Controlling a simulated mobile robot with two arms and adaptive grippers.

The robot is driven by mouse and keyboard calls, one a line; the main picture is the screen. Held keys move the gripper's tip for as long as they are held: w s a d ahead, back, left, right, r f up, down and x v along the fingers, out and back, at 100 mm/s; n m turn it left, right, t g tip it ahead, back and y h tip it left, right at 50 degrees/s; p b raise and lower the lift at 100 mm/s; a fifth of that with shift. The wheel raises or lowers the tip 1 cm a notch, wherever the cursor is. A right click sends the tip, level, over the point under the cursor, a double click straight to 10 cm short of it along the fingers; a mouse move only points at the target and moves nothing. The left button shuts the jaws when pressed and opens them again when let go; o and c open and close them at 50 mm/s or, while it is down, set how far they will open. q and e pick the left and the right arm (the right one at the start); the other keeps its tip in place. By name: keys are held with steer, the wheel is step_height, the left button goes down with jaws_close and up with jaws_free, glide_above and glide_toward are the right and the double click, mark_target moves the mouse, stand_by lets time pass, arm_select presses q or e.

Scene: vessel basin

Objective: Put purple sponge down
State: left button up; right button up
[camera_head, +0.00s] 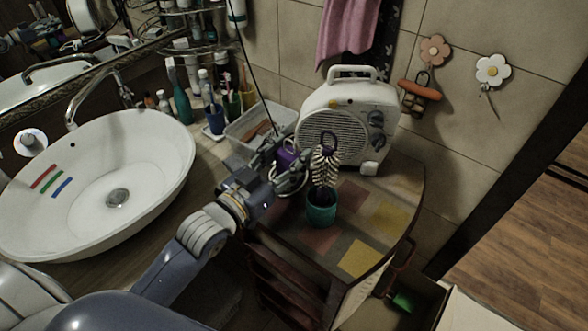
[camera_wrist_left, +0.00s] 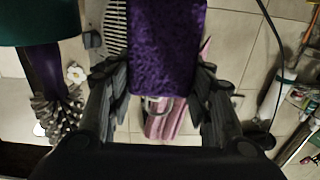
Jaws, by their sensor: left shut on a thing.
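The purple sponge (camera_head: 287,155) is held in my left gripper (camera_head: 280,165), just in front of the white fan heater. In the left wrist view the sponge (camera_wrist_left: 166,45) sits upright between the two fingers of the left gripper (camera_wrist_left: 162,88), which are shut on it. In the head view the fingers hide part of the sponge. I cannot tell whether the sponge touches the surface below it. My right gripper is not in view.
A teal cup (camera_head: 321,212) with a brush stands right of the gripper on the cabinet top (camera_head: 385,215), which has coloured squares. A fan heater (camera_head: 345,115) stands behind. A grey bin (camera_head: 250,128) is left of it. The sink (camera_head: 150,150) is at left.

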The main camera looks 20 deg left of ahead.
arm_select(q)
steer(key=shift+f, duration=2.05)
steer(key=o, duration=1)
steer(key=shift+f, duration=0.15)
